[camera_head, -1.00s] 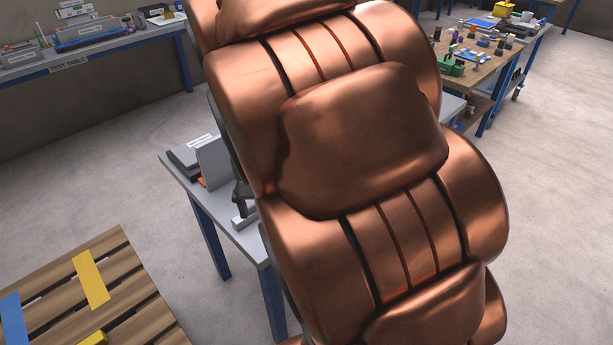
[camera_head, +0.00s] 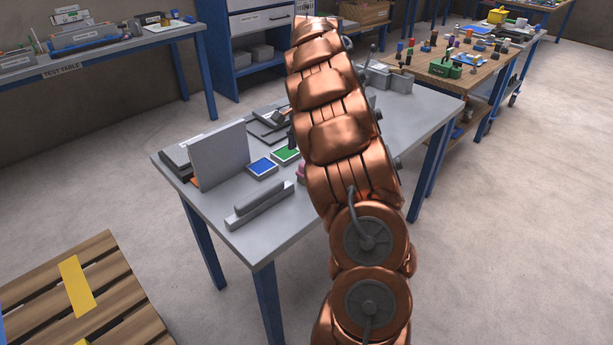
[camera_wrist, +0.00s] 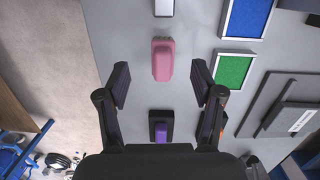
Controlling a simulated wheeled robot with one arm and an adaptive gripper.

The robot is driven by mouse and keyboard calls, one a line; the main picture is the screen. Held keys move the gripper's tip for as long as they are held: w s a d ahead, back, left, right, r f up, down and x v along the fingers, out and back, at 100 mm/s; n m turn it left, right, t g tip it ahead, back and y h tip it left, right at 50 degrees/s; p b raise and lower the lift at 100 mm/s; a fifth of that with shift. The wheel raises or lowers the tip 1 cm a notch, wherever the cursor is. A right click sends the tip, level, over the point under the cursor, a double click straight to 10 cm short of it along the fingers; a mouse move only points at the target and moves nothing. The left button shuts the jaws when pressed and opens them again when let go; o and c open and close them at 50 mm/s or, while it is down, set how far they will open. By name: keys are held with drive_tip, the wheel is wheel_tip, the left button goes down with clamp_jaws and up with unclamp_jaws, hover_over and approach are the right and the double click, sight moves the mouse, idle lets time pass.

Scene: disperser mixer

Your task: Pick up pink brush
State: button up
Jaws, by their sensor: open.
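The pink brush (camera_wrist: 162,60) lies on the grey table top (camera_wrist: 193,40), upper middle in the wrist view. In the head view only a small pink part (camera_head: 301,172) of it shows beside my arm. My gripper (camera_wrist: 160,78) is open and empty above the table. Its two fingers are spread wide to the left and right, with the brush between and slightly ahead of their tips in the picture. The height of the fingers over the brush is hard to tell. My gripper is hidden behind my arm in the head view.
A black block with a purple part (camera_wrist: 161,130) lies nearer the palm. Blue (camera_wrist: 246,17) and green (camera_wrist: 234,69) trays lie to the right, beside dark flat plates (camera_wrist: 290,119). A grey upright panel (camera_head: 220,155) and grey bar (camera_head: 258,207) stand on the table's left part.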

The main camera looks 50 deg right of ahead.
drive_tip(key=shift+w+d+f+m, duration=0.15)
drive_tip(key=shift+d+f+m, duration=0.15)
drive_tip(key=shift+d+f, duration=0.7)
drive_tip(key=shift+a+f+p, duration=0.15)
drive_tip(key=shift+f+p, duration=0.15)
drive_tip(key=shift+f, duration=1.6)
drive_tip(key=shift+a+f+p, duration=0.15)
drive_tip(key=shift+f+p, duration=0.1)
drive_tip(key=shift+f, duration=1.6)
clamp_jaws()
drive_tip(key=shift+r+b, duration=0.4)
drive_tip(key=shift+r, duration=1.4)
drive_tip(key=s+a+r+b, duration=0.1)
drive_tip(key=s+b, duration=0.1)
drive_tip(key=s, duration=1.4)
drive_tip(key=shift+r+b, duration=0.25)
drive_tip(key=shift+b, duration=0.05)
